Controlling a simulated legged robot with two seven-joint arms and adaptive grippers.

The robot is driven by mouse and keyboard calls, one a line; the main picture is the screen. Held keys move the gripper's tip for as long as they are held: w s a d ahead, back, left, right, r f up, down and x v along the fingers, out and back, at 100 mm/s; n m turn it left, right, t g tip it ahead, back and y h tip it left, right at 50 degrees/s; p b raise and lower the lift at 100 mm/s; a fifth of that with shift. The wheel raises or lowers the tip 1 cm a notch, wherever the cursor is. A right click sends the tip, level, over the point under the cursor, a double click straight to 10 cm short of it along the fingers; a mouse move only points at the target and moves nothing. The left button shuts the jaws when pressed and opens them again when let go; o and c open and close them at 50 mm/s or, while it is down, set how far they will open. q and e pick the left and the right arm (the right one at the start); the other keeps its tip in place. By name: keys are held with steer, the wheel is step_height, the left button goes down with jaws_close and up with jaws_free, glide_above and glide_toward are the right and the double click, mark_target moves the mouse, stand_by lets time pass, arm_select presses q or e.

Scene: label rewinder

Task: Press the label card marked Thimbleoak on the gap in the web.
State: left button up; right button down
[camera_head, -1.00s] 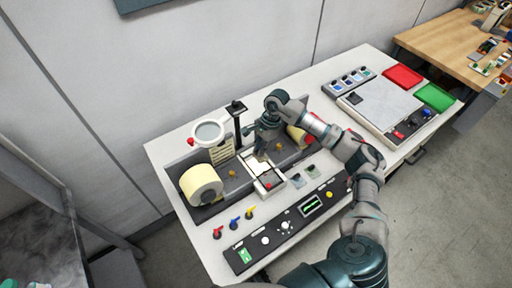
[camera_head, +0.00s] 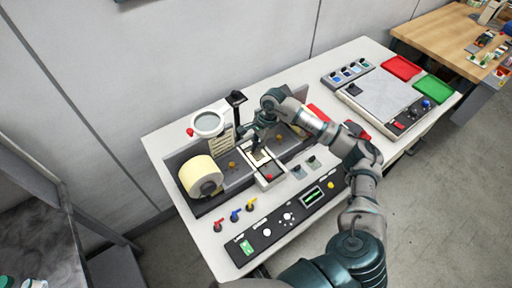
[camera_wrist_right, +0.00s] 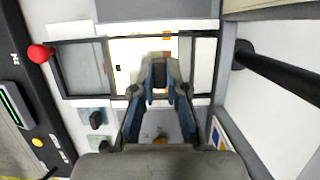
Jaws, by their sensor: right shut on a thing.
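My right gripper (camera_head: 256,149) is over the rewinder's lit window (camera_head: 261,158). In the wrist view its fingertips (camera_wrist_right: 160,72) are closed together in front of that bright window (camera_wrist_right: 125,51). The gripper is shut on a thin pale card, which is mostly hidden by the fingers and blends with the bright background; no name can be read on it. The gap in the web cannot be made out clearly beneath the fingers. I cannot tell whether the card touches the web. My left gripper is not in view.
A cream roll (camera_head: 202,176) is at the rewinder's left. A black post (camera_head: 237,98) and a round magnifier (camera_head: 208,123) stand behind. A control panel (camera_head: 285,221) is in front. A red tray (camera_head: 402,67) and green tray (camera_head: 433,89) are at the far right.

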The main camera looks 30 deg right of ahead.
steer(key=shift+a, duration=0.15)
stand_by(0.3)
steer(key=shift+f+b, duration=0.4)
steer(key=shift+r, duration=0.1)
stand_by(0.6)
steer(key=shift+r+p, duration=2.45)
steer(key=shift+r, duration=1.75)
steer(key=shift+f, duration=0.1)
